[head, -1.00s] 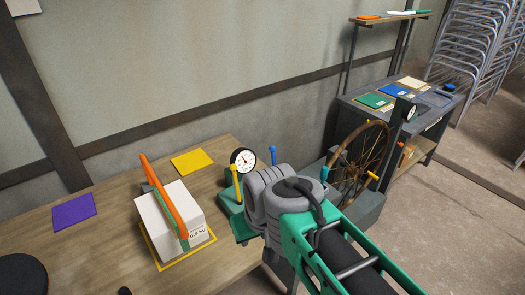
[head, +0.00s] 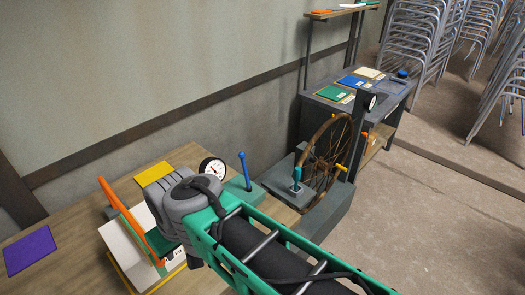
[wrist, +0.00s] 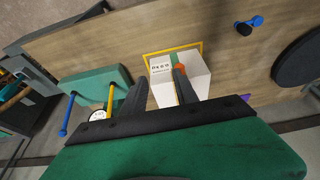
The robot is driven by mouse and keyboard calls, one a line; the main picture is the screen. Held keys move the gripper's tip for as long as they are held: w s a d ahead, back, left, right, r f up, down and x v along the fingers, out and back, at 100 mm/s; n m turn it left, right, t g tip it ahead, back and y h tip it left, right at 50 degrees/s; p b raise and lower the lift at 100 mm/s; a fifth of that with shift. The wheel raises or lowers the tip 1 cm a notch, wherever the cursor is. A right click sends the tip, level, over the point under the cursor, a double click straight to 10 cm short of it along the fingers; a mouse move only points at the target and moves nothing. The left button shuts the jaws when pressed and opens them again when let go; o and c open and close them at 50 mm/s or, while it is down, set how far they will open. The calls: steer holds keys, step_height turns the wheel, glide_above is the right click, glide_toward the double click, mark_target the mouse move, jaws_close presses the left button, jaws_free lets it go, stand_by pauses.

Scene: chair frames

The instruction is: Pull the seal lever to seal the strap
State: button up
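A green tool base (head: 243,190) on the workbench carries a round dial gauge (head: 213,170) and a blue lever (head: 243,170). A yellow lever (wrist: 110,102) shows beside the blue lever (wrist: 67,115) in the wrist view; my arm hides it in the head view. I cannot tell by label which is the seal lever. A white box (head: 122,247) has a green strap (wrist: 173,60) and an orange strip (head: 122,213) over it. My gripper (wrist: 160,78) is open and empty. In the wrist view, its left finger appears just right of the yellow lever; its right finger overlaps the box.
The box sits within a yellow outline (wrist: 147,53) on the wooden bench. Yellow (head: 153,174) and purple (head: 30,250) sheets lie at the back and left. A wheel on a stand (head: 328,155) and a grey table (head: 393,99) stand to the right. Open floor lies right.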

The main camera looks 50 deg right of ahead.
steer(key=w+d+t+p, duration=0.1)
steer(key=w+d+p, duration=0.1)
steer(key=w+d, duration=0.7)
steer(key=t+p, duration=0.2)
steer(key=t, duration=0.5)
glide_toward(244, 156)
steer(key=w, duration=0.1)
steer(key=x, duration=0.8)
steer(key=shift+f, duration=0.1)
steer(key=shift+w+d+f, duration=0.1)
steer(key=shift+w+f, duration=0.05)
steer(key=shift+w, duration=0.05)
steer(key=shift+c, duration=0.3)
steer(key=shift+s, duration=0.15)
jaws_close()
